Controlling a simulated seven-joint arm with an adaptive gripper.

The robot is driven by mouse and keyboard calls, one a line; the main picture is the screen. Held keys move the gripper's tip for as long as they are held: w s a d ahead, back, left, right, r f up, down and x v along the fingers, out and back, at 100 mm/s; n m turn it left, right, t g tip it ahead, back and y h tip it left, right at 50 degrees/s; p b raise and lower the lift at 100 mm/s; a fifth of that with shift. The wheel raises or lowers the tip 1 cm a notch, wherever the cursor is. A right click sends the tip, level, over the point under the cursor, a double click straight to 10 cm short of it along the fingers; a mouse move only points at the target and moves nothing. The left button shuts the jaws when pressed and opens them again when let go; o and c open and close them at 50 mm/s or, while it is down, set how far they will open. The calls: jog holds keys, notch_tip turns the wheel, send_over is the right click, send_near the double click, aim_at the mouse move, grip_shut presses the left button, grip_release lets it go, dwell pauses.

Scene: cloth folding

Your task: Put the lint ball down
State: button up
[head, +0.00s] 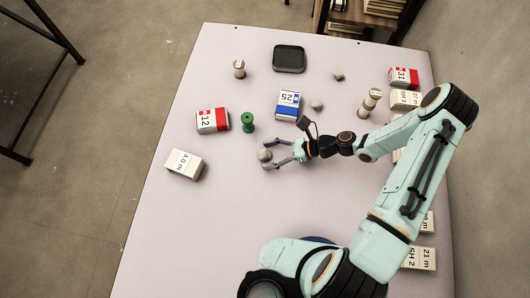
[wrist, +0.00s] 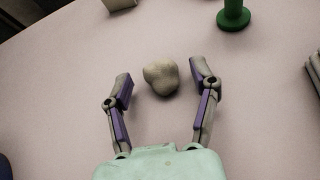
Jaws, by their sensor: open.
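A small grey-beige lumpy ball, which looks like the lint ball (head: 265,155), is on the pale table (head: 240,230) near its middle. In the wrist view the lint ball (wrist: 160,77) sits between the fingertips, with a gap on both sides. My gripper (head: 272,154) is open around it; its two fingers (wrist: 160,82) stand apart. The ball appears to rest on the table. Two similar grey lumps (head: 316,105) (head: 338,75) lie farther back.
A green spool (head: 248,122) stands behind and left of my gripper. A red-and-white box (head: 212,120), a blue-and-white box (head: 287,105) and a cream box (head: 184,164) are nearby. A dark tray (head: 289,58) lies at the back. The front left of the table is clear.

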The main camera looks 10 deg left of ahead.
jog(key=c, duration=0.8)
